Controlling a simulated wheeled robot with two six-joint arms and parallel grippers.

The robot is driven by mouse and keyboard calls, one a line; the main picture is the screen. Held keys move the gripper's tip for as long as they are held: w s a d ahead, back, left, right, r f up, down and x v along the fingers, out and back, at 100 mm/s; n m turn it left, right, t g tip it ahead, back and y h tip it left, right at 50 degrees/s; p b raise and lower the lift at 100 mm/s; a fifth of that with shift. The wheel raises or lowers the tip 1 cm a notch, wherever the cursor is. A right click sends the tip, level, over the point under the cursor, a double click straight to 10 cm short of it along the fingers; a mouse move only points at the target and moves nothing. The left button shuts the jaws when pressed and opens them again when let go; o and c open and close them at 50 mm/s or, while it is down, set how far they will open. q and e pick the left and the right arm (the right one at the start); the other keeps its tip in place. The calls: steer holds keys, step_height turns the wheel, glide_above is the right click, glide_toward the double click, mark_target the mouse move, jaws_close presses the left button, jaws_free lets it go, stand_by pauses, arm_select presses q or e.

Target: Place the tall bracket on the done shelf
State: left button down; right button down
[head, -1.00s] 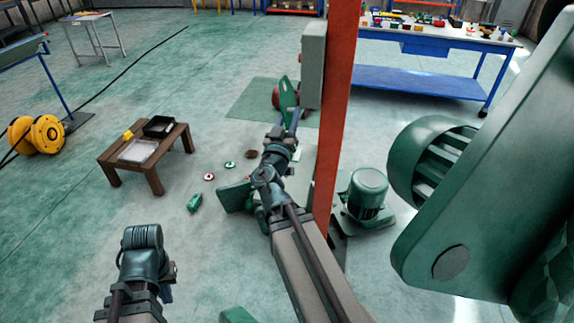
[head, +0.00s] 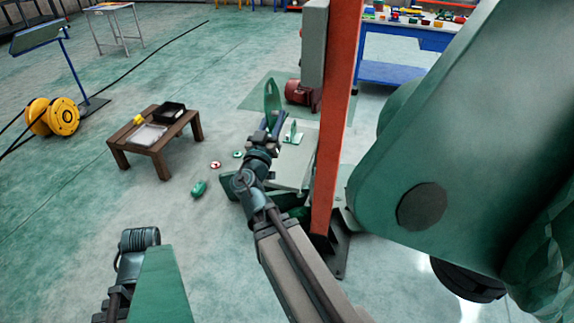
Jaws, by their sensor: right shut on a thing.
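The tall bracket, a slim upright green piece (head: 272,96), is between the fingers of my right gripper (head: 272,122), which is shut on it. It is held up in front of a grey plate (head: 290,170) beside the orange post. A smaller green bracket (head: 293,134) stands on that plate, just right of the gripper. My left arm shows at the lower left, but its gripper fingers are hidden. I cannot tell which surface is the done shelf.
An orange post (head: 338,130) stands close to the right of my right arm. A large green machine body (head: 450,130) fills the right side. A low wooden table (head: 155,150) with trays stands left, with small parts on the floor nearby. A blue bench (head: 390,74) is behind.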

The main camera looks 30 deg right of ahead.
steer(key=a+f+m+b, duration=0.1)
steer(key=a+f+b, duration=0.2)
steer(key=f+b, duration=0.6)
steer(key=a+f+m+b, duration=0.1)
steer(key=a+f+b, duration=0.3)
steer(key=f+b, duration=0.5)
steer(key=shift+w+f+g+h+b, duration=0.25)
steer(key=shift+f+g+h+b, duration=0.15)
steer(key=shift+f, duration=1)
steer(key=b, duration=0.1)
glide_above(280, 171)
steer(key=shift+f, duration=0.7)
steer(key=shift+f, duration=0.1)
step_height(280, 171, down, 3)
steer(key=b, duration=0.4)
steer(key=shift+f, duration=0.15)
